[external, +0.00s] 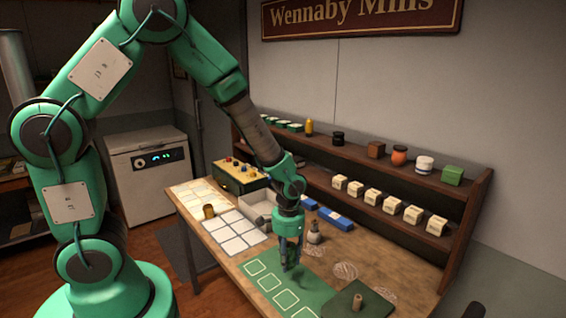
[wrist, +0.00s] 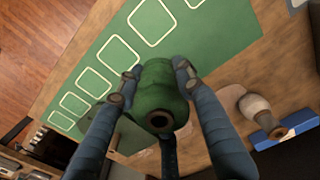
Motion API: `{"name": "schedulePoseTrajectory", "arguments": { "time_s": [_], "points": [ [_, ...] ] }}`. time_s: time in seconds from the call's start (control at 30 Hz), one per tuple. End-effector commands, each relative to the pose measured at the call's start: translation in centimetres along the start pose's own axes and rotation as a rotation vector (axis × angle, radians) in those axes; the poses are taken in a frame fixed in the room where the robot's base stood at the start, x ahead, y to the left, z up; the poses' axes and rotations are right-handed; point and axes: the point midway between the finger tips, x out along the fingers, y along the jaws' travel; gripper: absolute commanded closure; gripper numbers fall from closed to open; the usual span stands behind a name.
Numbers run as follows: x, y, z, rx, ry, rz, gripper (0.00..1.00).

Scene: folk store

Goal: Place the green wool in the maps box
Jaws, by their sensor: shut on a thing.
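The green wool (wrist: 158,92) is a rounded green spool with a dark hole in its end. My gripper (wrist: 155,74) is shut on it, one finger on each side, in the wrist view. In the external view my gripper (external: 290,262) points down over the green mat (external: 318,285) with white outlined squares; the wool is hard to make out there. I cannot read a label for the maps box. An open pale grey box (external: 258,212) stands behind my gripper to the left.
A dark green box with coloured knobs (external: 240,180) stands at the table's back left. White cards (external: 232,235) lie left of the mat. A pale vase (external: 314,234) and blue blocks (external: 334,218) stand behind it. A shelf (external: 330,165) with small boxes and jars runs along the wall.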

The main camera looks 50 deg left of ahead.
Motion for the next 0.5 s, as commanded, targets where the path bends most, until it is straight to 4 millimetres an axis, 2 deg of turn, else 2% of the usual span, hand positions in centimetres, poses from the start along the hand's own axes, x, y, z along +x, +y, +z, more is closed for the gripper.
{"name": "schedulePoseTrajectory", "arguments": {
  "time_s": [0.5],
  "points": [
    [-8.5,0.0,-0.1,0.0,0.003,0.001,0.81]
  ]
}}
